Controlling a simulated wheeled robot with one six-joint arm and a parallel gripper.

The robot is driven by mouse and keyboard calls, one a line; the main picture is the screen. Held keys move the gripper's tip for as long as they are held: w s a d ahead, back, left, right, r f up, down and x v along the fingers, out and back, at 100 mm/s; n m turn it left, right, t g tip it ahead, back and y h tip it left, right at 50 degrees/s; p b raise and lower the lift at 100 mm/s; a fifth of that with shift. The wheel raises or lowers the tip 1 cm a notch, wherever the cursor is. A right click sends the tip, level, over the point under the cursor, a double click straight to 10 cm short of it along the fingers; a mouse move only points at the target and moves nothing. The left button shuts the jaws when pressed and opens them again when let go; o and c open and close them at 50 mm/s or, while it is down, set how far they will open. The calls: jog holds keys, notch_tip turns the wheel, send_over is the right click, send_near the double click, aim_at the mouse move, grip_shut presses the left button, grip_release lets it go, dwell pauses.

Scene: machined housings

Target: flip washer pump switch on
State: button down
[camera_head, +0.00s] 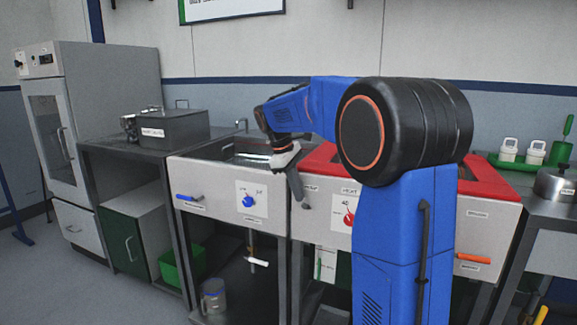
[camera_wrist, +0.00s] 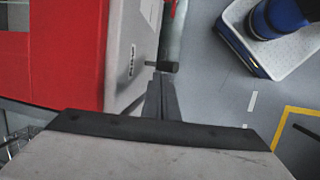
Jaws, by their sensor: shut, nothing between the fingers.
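A small black-tipped switch lever (camera_wrist: 163,67) sticks out from the pale front panel (camera_wrist: 128,50) of the red-topped washer unit in the wrist view. A small label sits beside it, too small to read. My gripper (camera_wrist: 159,82) is shut and empty, its fingertips close to the lever; whether they touch it I cannot tell. In the head view my gripper (camera_head: 299,190) points down in front of the gap between the two sink units, at the left end of the red-topped unit (camera_head: 318,160). The switch there is partly hidden by the fingers.
The left sink unit (camera_head: 217,180) carries a blue knob (camera_head: 248,201) and a blue handle (camera_head: 187,198). The washer front has a red knob (camera_head: 349,217) and an orange handle (camera_head: 473,259). My arm hides part of that front. The floor before the panel is open.

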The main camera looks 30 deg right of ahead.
jog(key=v, duration=1.5)
jog(key=shift+w+r, duration=0.25)
